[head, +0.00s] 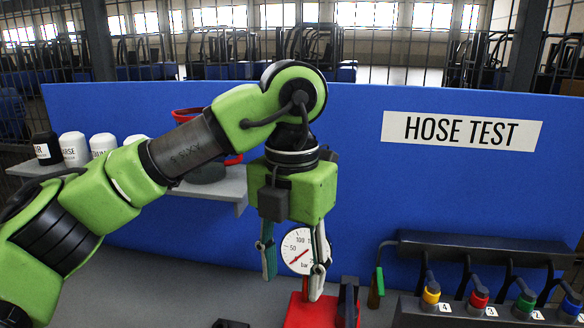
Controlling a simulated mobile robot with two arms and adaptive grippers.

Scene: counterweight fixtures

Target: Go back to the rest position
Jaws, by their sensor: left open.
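My left arm comes in from the left and reaches across the middle of the head view. My left gripper (293,287) points down with its two fingers apart. Nothing shows between them except the pressure gauge behind. The white round gauge (297,246) stands on a red base (308,314), and the right finger covers part of its dial. I cannot tell whether the fingers touch the gauge. My right gripper is not in view.
A blue panel (420,190) with a HOSE TEST sign (461,131) stands behind. A grey shelf (222,187) at left holds bottles and a red item. At right is a dark rack (480,246) above several coloured, numbered fittings. A green-and-brown tool (377,283) is near the gauge.

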